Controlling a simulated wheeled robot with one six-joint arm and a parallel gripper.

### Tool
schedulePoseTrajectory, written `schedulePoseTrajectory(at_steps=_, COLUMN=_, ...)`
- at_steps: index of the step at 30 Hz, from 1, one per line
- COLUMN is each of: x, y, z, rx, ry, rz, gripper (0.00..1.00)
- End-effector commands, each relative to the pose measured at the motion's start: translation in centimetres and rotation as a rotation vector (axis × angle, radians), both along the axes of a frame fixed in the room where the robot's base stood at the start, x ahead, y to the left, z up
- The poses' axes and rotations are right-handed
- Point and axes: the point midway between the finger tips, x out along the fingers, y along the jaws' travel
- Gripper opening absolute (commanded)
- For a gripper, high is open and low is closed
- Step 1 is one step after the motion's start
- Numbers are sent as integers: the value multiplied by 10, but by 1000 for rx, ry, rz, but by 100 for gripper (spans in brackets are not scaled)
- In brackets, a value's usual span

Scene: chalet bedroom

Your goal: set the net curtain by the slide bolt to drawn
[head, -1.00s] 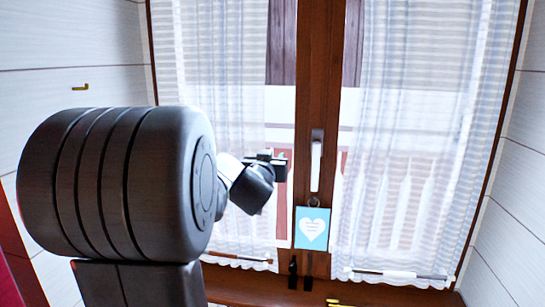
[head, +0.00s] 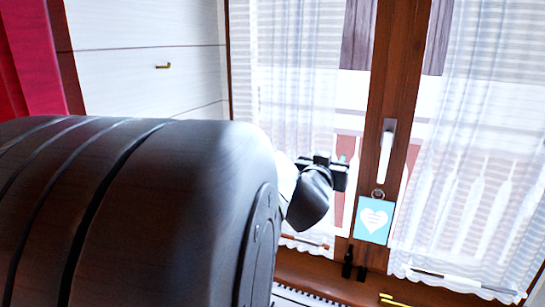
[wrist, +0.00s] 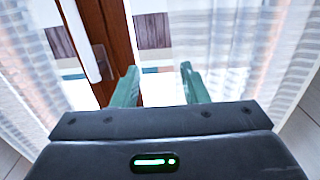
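A left net curtain (head: 285,95) and a right net curtain (head: 465,150) hang over the two panes of a brown-framed window. The left one leaves a bare strip of glass beside the middle post; the right one covers most of its pane. I cannot make out for certain which fitting is the slide bolt. My gripper (head: 340,174) is in front of the left curtain's inner part, left of the white window handle. In the wrist view its two green fingers (wrist: 160,84) are apart with nothing between them. My arm hides the left curtain's lower left part.
The white handle (head: 386,150) and a blue heart tag (head: 373,219) are on the middle post. Two small dark objects (head: 348,264) stand at its foot. A brass hook (head: 163,66) is on the white wall. Red fabric (head: 35,60) hangs at far left.

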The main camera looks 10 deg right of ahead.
Motion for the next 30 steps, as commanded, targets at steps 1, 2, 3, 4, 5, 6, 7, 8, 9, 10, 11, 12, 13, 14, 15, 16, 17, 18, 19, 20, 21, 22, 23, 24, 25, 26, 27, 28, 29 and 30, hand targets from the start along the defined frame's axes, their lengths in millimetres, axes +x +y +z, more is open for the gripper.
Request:
schedulePoseTrajectory(at_steps=1, x=0, y=0, z=0, rx=-1, ry=1, rz=0, gripper=32)
schedulePoseTrajectory(at_steps=2, x=0, y=0, z=0, rx=-2, ry=2, rz=0, gripper=26)
schedulePoseTrajectory(at_steps=3, x=1, y=0, z=0, rx=-11, ry=6, rz=-1, gripper=18)
schedulePoseTrajectory(at_steps=4, x=2, y=1, z=1, rx=-23, ry=13, rz=-2, gripper=12)
schedulePoseTrajectory(at_steps=5, x=4, y=2, z=1, rx=-37, ry=22, rz=-3, gripper=7)
schedulePoseTrajectory(at_steps=6, x=7, y=3, z=1, rx=-64, ry=40, rz=-5, gripper=0)
schedulePoseTrajectory(at_steps=7, x=9, y=4, z=1, rx=-91, ry=56, rz=-9, gripper=0)
schedulePoseTrajectory(at_steps=8, x=12, y=6, z=0, rx=-122, ry=77, rz=-14, gripper=0)
schedulePoseTrajectory(at_steps=9, x=17, y=8, z=0, rx=-173, ry=107, rz=-21, gripper=0)
schedulePoseTrajectory(at_steps=10, x=20, y=10, z=0, rx=-212, ry=135, rz=-27, gripper=0)
schedulePoseTrajectory(at_steps=11, x=23, y=12, z=-1, rx=-254, ry=163, rz=-34, gripper=0)
schedulePoseTrajectory(at_steps=12, x=28, y=15, z=-2, rx=-313, ry=203, rz=-44, gripper=0)
schedulePoseTrajectory(at_steps=13, x=31, y=17, z=-3, rx=-357, ry=235, rz=-53, gripper=0)
schedulePoseTrajectory(at_steps=14, x=34, y=19, z=-4, rx=-400, ry=268, rz=-60, gripper=0)
schedulePoseTrajectory(at_steps=15, x=38, y=22, z=-5, rx=-457, ry=311, rz=-72, gripper=0)
schedulePoseTrajectory(at_steps=16, x=40, y=24, z=-7, rx=-501, ry=346, rz=-80, gripper=0)
schedulePoseTrajectory(at_steps=17, x=43, y=27, z=-8, rx=-542, ry=381, rz=-89, gripper=0)
schedulePoseTrajectory(at_steps=18, x=46, y=30, z=-10, rx=-599, ry=428, rz=-99, gripper=0)
schedulePoseTrajectory(at_steps=19, x=49, y=33, z=-12, rx=-640, ry=465, rz=-107, gripper=0)
schedulePoseTrajectory(at_steps=20, x=51, y=35, z=-13, rx=-683, ry=503, rz=-117, gripper=0)
schedulePoseTrajectory(at_steps=21, x=54, y=39, z=-15, rx=-739, ry=554, rz=-127, gripper=0)
schedulePoseTrajectory(at_steps=22, x=56, y=41, z=-16, rx=-781, ry=594, rz=-134, gripper=0)
schedulePoseTrajectory(at_steps=23, x=58, y=44, z=-18, rx=-822, ry=634, rz=-141, gripper=0)
schedulePoseTrajectory(at_steps=24, x=60, y=48, z=-20, rx=-875, ry=687, rz=-151, gripper=0)
schedulePoseTrajectory(at_steps=25, x=61, y=50, z=-22, rx=-913, ry=726, rz=-157, gripper=0)
schedulePoseTrajectory(at_steps=26, x=62, y=53, z=-23, rx=-949, ry=765, rz=-162, gripper=0)
schedulePoseTrajectory(at_steps=27, x=64, y=56, z=-26, rx=-995, ry=814, rz=-169, gripper=0)
schedulePoseTrajectory(at_steps=28, x=65, y=59, z=-27, rx=-1026, ry=848, rz=-174, gripper=0)
schedulePoseTrajectory(at_steps=29, x=65, y=61, z=-28, rx=-1054, ry=879, rz=-177, gripper=0)
schedulePoseTrajectory(at_steps=30, x=66, y=63, z=-30, rx=-1089, ry=918, rz=-182, gripper=0)
